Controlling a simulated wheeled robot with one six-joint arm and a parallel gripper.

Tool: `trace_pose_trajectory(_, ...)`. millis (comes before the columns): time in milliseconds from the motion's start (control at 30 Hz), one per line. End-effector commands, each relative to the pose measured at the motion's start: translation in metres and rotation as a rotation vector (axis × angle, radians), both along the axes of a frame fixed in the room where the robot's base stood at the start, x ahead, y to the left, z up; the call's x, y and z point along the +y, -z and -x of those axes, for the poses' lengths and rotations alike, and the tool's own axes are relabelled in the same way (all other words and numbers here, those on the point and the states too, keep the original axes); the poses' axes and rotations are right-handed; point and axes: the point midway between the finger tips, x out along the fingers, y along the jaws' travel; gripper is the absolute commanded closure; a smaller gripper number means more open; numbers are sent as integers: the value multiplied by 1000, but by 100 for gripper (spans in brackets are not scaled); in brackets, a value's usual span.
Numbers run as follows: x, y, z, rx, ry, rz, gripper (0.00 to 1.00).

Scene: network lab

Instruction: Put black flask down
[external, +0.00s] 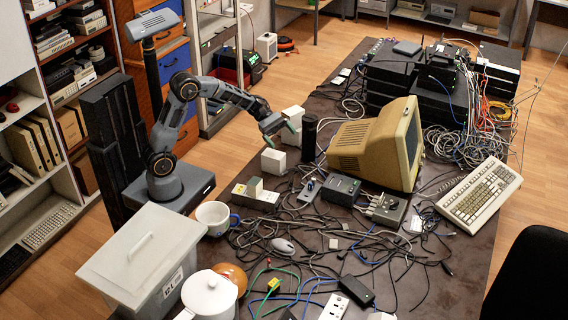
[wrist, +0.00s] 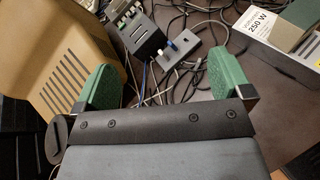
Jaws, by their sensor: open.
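The black flask (external: 309,138) stands upright on the dark table, left of the beige monitor in the external view. My gripper (external: 279,128) is just left of it, apart from it and pointing down. In the wrist view the two green fingers (wrist: 159,88) are spread wide with nothing between them. A dark rounded shape at the left edge of the wrist view, beside the gripper, may be the flask; I cannot tell for sure.
The monitor (external: 378,146) is close on the right. White boxes (external: 273,161) stand around the gripper. A black box (external: 341,189), a 250 W carton (external: 256,197), a mug (external: 214,217) and tangled cables crowd the table in front.

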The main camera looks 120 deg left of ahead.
Motion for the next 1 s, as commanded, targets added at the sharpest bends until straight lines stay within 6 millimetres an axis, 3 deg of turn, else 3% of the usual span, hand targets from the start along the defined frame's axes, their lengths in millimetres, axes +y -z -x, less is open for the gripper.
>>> trace_pose_trajectory(33, -60, -4, -8, 47, 178, -143, 3)
trace_pose_trajectory(100, -133, 0, 1, 99, 438, -374, 3)
trace_pose_trajectory(200, -211, 8, 33, 115, 806, -715, 3)
trace_pose_trajectory(300, -257, 15, 70, 75, 1133, -1031, 3)
trace_pose_trajectory(400, -280, 20, 100, 4, 1395, -1302, 3)
trace_pose_trajectory(600, -296, 23, 131, -132, 1713, -1662, 3)
trace_pose_trajectory(767, -298, 24, 138, -180, 1804, -1773, 3)
trace_pose_trajectory(1000, -297, 24, 139, -184, 1816, -1785, 3)
